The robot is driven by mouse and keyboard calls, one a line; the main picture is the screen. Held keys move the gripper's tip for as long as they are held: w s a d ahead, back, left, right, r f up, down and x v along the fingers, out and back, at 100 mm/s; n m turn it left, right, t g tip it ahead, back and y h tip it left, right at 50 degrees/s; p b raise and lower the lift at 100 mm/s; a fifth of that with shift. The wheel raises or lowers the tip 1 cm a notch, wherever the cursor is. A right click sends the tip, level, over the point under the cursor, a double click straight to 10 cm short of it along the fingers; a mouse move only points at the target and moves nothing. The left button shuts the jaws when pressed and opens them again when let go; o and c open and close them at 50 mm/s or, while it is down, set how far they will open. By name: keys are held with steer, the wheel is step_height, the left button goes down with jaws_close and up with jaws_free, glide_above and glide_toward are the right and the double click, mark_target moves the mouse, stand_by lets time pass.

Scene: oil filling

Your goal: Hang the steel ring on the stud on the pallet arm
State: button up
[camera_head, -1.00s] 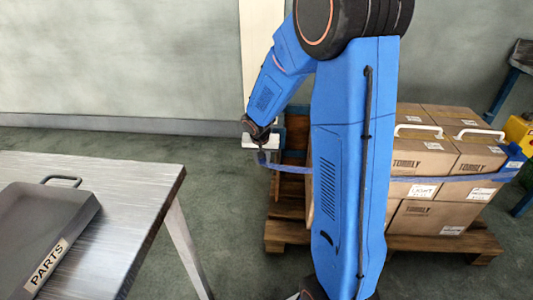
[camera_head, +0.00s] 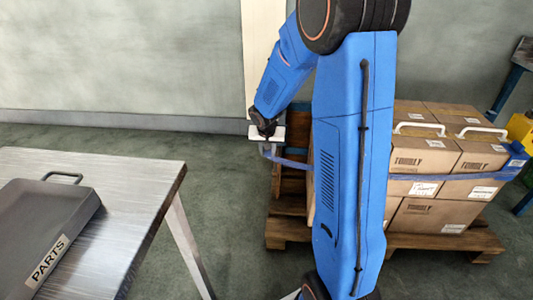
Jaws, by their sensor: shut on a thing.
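My gripper (camera_head: 267,147) is left of the stacked boxes, in front of the wooden pallet's left upright part. It points down and is shut on a small grey piece, the steel ring (camera_head: 269,153), which shows only as a small curved shape under the fingers. The blue strap (camera_head: 294,163) runs from just beside the ring rightward behind my arm. I cannot tell whether ring and strap touch. The stud on the pallet arm cannot be made out; my gripper and arm cover part of that area.
Strapped cardboard boxes (camera_head: 425,160) stand on the wooden pallet (camera_head: 440,243) at right, partly hidden by my blue arm. A metal table (camera_head: 130,200) with a dark PARTS case (camera_head: 40,225) is at left. Open green floor lies between table and pallet.

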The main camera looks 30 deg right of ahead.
steer(key=w+d+f, duration=0.1)
steer(key=w+d, duration=0.3)
steer(key=d, duration=0.2)
steer(key=shift+d+f, duration=0.35)
stand_by(1.2)
stand_by(0.7)
steer(key=o, duration=1)
steer(key=shift+o, duration=0.2)
